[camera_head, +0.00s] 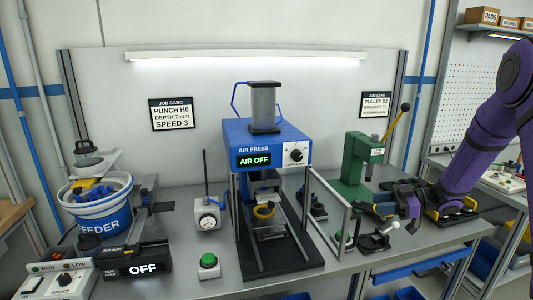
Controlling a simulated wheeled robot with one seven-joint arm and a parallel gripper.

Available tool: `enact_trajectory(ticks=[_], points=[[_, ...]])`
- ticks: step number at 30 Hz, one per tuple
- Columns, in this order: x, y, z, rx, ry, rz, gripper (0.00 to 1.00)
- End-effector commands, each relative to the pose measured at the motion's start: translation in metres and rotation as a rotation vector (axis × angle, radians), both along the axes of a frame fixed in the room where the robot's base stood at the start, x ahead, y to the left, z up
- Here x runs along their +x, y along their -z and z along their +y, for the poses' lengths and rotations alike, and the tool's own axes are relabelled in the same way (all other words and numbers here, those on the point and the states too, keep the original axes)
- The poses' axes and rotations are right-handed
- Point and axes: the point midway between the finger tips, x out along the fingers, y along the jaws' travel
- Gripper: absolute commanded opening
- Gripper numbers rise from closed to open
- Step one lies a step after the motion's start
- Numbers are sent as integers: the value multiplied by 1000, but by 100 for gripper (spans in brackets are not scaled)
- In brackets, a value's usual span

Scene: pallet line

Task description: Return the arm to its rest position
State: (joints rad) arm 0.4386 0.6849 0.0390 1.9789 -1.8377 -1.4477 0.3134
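My purple arm (480,140) reaches in from the right edge and bends down toward the bench. My gripper (382,207) is at its lower end, low over the right part of the bench, in front of the green arbor press (357,170). The gripper is small and dark against other dark parts, so I cannot tell whether its fingers are apart or hold anything.
The blue air press (262,140), reading AIR OFF, stands mid-bench with a guard frame (330,205) at its right. The feeder bowl (98,215) is far left. A pegboard bench (490,110) stands right.

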Motion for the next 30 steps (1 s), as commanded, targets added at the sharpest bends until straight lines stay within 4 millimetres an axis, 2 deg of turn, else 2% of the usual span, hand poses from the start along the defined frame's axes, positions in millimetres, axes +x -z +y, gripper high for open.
enact_trajectory(ticks=[1,6,10,14,19,23,30], points=[[9,-17,5,-53,61,-39,36],[34,-64,11,-209,290,-130,36],[43,-102,9,-309,468,-173,36],[42,-139,4,-391,646,-194,36],[23,-185,-4,-471,871,-181,36],[-3,-213,-11,-513,1033,-136,36],[-74,-247,-18,-547,1282,25,36]])
